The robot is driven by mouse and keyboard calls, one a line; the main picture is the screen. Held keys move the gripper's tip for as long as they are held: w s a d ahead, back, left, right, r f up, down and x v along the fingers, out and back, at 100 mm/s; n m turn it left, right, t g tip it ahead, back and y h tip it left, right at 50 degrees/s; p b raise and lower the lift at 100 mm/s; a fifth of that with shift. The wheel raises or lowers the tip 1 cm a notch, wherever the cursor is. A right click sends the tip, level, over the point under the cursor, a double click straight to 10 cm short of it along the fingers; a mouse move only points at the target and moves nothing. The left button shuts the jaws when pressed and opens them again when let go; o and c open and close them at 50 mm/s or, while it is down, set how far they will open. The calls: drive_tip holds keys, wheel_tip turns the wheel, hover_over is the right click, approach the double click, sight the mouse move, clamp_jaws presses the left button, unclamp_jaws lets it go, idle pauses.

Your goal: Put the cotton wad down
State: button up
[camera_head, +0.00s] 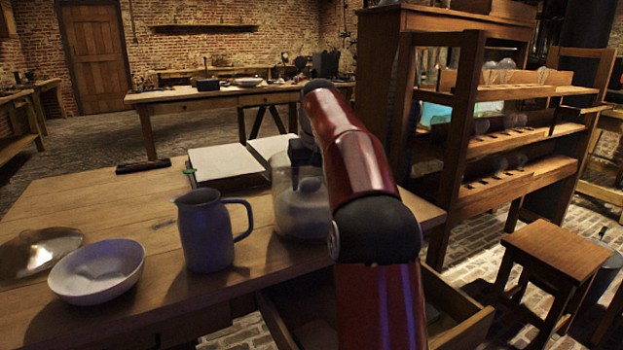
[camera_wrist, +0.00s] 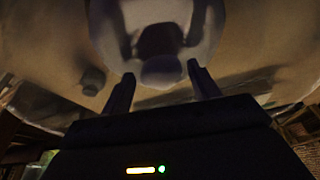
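My gripper (camera_head: 303,152) is at the mouth of a large glass jar (camera_head: 284,212) on the wooden table, partly behind my red arm. Inside the jar is a pale, rounded vessel (camera_head: 308,205) with a narrower top. In the wrist view my gripper's two fingers (camera_wrist: 162,86) stand apart, with a pale rounded knob-like form (camera_wrist: 162,70) between or beyond them. Gaps show on both sides of that form, and I see no finger touching it. I cannot make out a cotton wad in either view; the wrist view is dark.
A grey-blue pitcher (camera_head: 206,232), a pale bowl (camera_head: 97,272) and a shallow glass dish or lid (camera_head: 40,250) stand left of the jar. A drawer (camera_head: 462,335) juts from the table front. A shelf rack (camera_head: 465,130) stands to the right.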

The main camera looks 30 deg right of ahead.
drive_tip(key=shift+f+b, duration=0.15)
drive_tip(key=shift+b, duration=0.2)
drive_tip(key=p+v, duration=0.2)
drive_tip(key=v, duration=0.6)
drive_tip(key=shift+t+h, duration=0.4)
drive_tip(key=shift+t, duration=0.4)
drive_tip(key=s+a, duration=0.1)
drive_tip(key=a, duration=0.2)
drive_tip(key=s+a+r, duration=0.1)
drive_tip(key=s+a, duration=0.1)
drive_tip(key=a, duration=0.1)
drive_tip(key=s+a+b, duration=0.1)
drive_tip(key=a, duration=0.2)
drive_tip(key=shift+s+r, duration=0.3)
drive_tip(key=shift+r, duration=0.1)
drive_tip(key=s+a+f, duration=0.3)
drive_tip(key=s+f, duration=0.4)
drive_tip(key=s, duration=0.2)
drive_tip(key=s+a+f+n+y, duration=0.1)
drive_tip(key=s+a+f, duration=0.1)
drive_tip(key=s+f, duration=0.4)
drive_tip(key=s+a+f+n+p, duration=0.1)
drive_tip(key=s+a+f, duration=0.2)
drive_tip(key=s+f, duration=0.4)
drive_tip(key=s, duration=0.6)
drive_tip(key=shift+a+f+t, duration=0.3)
drive_tip(key=shift+f, duration=0.05)
